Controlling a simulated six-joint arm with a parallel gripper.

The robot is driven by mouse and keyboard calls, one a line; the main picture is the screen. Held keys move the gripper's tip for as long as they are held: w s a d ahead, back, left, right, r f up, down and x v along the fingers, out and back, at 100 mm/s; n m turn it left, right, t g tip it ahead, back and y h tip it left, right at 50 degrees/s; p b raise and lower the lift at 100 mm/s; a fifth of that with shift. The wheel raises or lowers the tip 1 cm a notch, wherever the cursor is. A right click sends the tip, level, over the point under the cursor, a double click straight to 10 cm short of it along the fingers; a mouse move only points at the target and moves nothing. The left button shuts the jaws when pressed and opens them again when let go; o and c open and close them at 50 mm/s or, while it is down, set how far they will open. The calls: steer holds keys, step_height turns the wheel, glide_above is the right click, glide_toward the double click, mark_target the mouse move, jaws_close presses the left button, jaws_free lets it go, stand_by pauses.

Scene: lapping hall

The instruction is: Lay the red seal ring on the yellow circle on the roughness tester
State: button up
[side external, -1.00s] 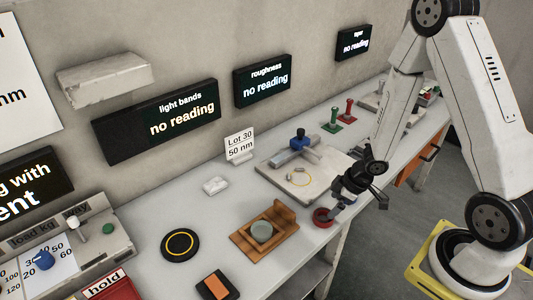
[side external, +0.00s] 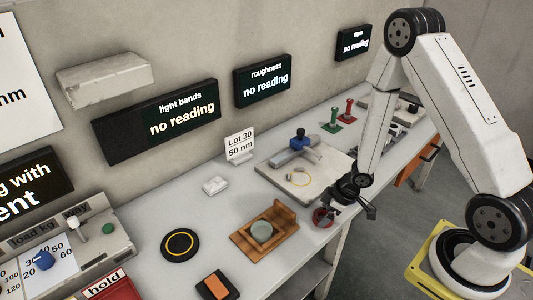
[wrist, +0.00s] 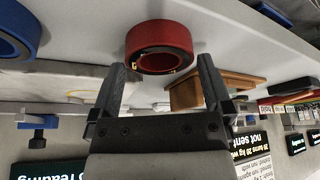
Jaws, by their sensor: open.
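The red seal ring (side external: 321,219) lies on the bench near its front edge, beside the roughness tester plate (side external: 270,173). The yellow circle (side external: 301,180) is a thin outline on the pale plate, with nothing on it. My gripper (side external: 331,208) is low at the ring, partly covering it in the side view. In the wrist view, my open gripper (wrist: 161,66) has a finger on each side, with the red ring (wrist: 160,40) just beyond and between the tips. I cannot tell whether the fingers touch it.
A wooden holder (side external: 284,219) with a grey-green disc stands left of the ring. A blue ring (wrist: 18,32) shows at the left in the wrist view. A black disc with a yellow ring (side external: 180,246) lies farther left.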

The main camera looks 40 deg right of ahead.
steer(key=shift+w+a+f, duration=0.1)
steer(key=shift+w+f, duration=0.05)
steer(key=shift+f, duration=0.3)
steer(key=c, duration=1.1)
steer(key=shift+r, duration=0.15)
steer(key=shift+r, duration=8.85)
